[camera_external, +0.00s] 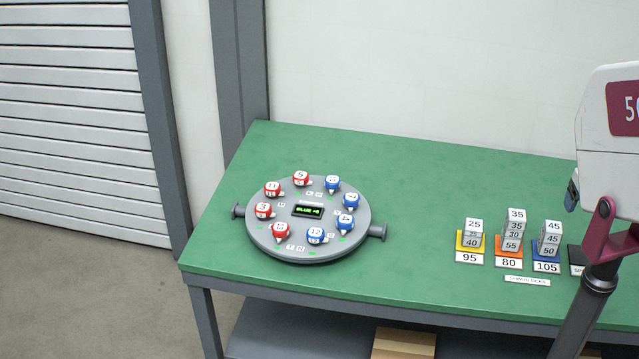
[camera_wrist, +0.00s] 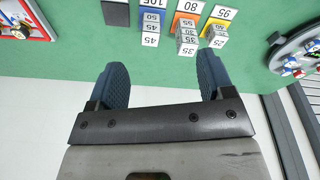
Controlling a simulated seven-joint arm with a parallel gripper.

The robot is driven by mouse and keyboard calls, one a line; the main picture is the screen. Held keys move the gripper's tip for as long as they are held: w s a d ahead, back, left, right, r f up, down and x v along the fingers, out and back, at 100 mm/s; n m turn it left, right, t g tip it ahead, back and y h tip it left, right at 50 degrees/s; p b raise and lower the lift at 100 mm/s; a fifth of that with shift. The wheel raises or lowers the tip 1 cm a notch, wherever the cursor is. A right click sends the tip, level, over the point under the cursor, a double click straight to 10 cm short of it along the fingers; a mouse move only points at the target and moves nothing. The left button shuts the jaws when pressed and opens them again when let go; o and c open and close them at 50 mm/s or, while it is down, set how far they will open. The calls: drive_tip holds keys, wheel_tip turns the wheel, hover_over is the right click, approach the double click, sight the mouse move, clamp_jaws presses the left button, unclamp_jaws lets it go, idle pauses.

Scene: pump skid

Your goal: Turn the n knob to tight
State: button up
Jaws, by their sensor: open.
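A round grey dial plate (camera_external: 262,236) lies on the left part of the green bench. A ring of red knobs and blue knobs with white numbered tops stands on it. A red knob (camera_external: 281,231) is at its front left and a blue knob (camera_external: 316,236) at its front right. I cannot tell which is the n knob, and the small markings are not legible. A display (camera_external: 308,211) in the middle shows green text starting with BLUE. In the wrist view the plate's rim (camera_wrist: 272,58) shows at the right edge. My gripper (camera_wrist: 163,80) is open and empty, away from the plate.
Stacked numbered blocks stand on yellow (camera_external: 470,242), orange (camera_external: 509,244) and blue (camera_external: 547,250) pads at the bench's right. A red-framed object (camera_wrist: 25,20) shows at the wrist view's upper left. The bench between plate and blocks is clear.

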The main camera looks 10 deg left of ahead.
drive_tip(key=w+a+n, duration=0.4)
drive_tip(key=w+a, duration=0.5)
drive_tip(key=a, duration=0.5)
drive_tip(key=n+g, duration=0.2)
drive_tip(key=n, duration=1)
hover_over(316, 233)
wheel_tip(316, 233, down, 17)
drive_tip(key=shift+r, duration=0.1)
drive_tip(key=shift+a, duration=0.1)
drive_tip(key=shift+f, duration=0.2)
drive_tip(key=shift+f, duration=3.8)
